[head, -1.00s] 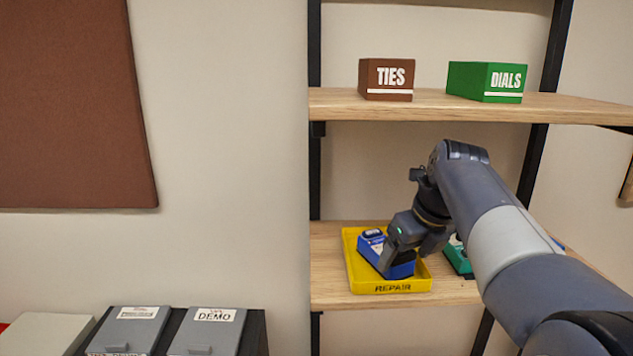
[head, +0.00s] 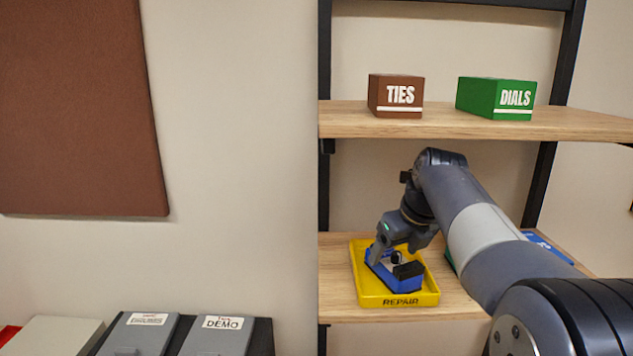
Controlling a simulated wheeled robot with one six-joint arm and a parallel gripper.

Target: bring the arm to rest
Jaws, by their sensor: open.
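My gripper (head: 381,256) is over the yellow REPAIR tray (head: 366,294) on the lower shelf, reaching in from the right. It is open, with its fingers close to a blue pedal-like box (head: 408,283) that lies in the tray. I cannot tell whether the fingers touch the box. Part of the box's far side is hidden behind the gripper. My arm crosses the lower shelf from the bottom right.
A brown TIES box (head: 396,96) and a green DIALS box (head: 496,98) stand on the upper shelf (head: 440,125). A blue item (head: 548,247) and a green one lie partly behind my arm. Grey cases (head: 218,336) sit at the lower left.

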